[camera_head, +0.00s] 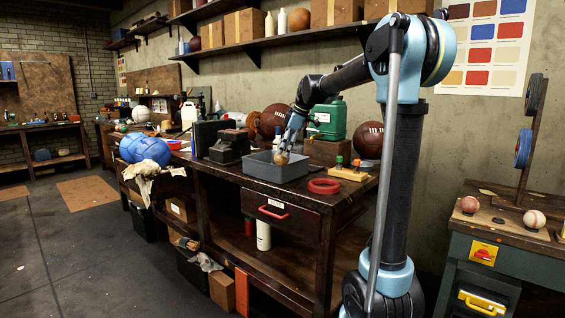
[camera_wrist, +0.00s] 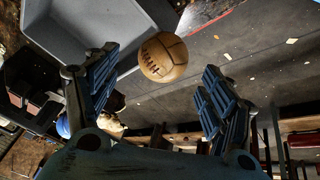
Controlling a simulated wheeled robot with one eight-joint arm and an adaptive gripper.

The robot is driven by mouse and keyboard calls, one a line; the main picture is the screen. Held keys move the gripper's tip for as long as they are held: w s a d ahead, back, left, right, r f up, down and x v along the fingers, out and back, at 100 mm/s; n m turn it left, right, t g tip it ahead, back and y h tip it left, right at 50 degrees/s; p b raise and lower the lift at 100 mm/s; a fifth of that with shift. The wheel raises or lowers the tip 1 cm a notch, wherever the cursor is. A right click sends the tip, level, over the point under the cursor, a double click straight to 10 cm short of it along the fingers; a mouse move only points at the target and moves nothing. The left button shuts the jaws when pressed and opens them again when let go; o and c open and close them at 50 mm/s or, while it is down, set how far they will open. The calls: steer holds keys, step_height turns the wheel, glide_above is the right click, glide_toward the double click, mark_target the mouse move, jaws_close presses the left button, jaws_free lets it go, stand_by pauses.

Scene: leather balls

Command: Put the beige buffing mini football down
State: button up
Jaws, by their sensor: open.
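In the wrist view the ball (camera_wrist: 163,57) shows between my fingertips, with a gap visible on each side. My gripper (camera_head: 286,149) is open and points down over the grey tray (camera_head: 270,174) on the workbench. In the head view the ball shows just below the fingers, against the tray's inside. In the wrist view the tray (camera_wrist: 88,30) lies at upper left and the ball appears beside its edge. I cannot tell whether the ball rests on anything.
A red ring (camera_head: 324,186) lies right of the tray on the workbench. A black machine (camera_head: 229,147) stands to its left. A green canister (camera_head: 328,118) and brown balls (camera_head: 368,139) stand behind.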

mark_target(282, 166)
steer(key=shift+d+x, duration=0.15)
steer(key=shift+x, duration=1.3)
steer(key=shift+d+x, duration=0.1)
steer(key=shift+x, duration=1.3)
steer(key=shift+s+f, duration=0.15)
steer(key=shift+s, duration=0.05)
steer(key=c, duration=1.3)
